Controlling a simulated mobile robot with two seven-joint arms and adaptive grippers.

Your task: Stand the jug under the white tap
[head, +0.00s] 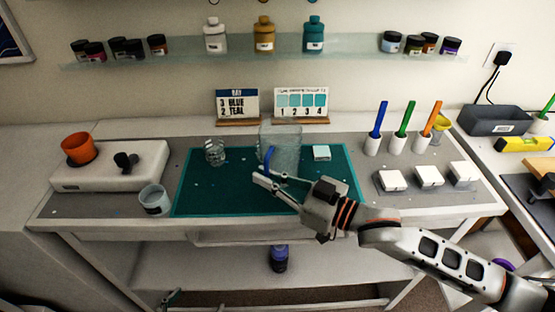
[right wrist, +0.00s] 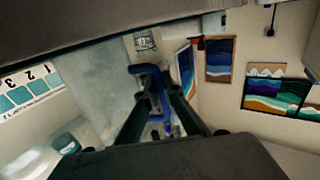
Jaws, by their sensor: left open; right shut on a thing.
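The jug (head: 286,148) is a clear, pale box-like vessel with a blue handle (head: 269,156), near the back of the teal mat. My right gripper (head: 264,177) is shut on the blue handle. In the right wrist view the handle (right wrist: 149,78) lies between the fingers, and the jug's clear wall (right wrist: 92,75) is on the left. A white bottle (head: 214,36) is on the glass shelf above and left of the jug; I cannot make out a tap on it. My left gripper (head: 172,298) shows only partly, low at the bottom left, away from the jug.
An ochre bottle (head: 264,36) and a teal bottle (head: 313,36) share the glass shelf (head: 350,45). Two cards (head: 237,105) stand behind the mat (head: 215,195). A glass (head: 215,151) and a pale cup (head: 154,199) are left of the jug. Several coloured-handled tools (head: 404,125) stand right.

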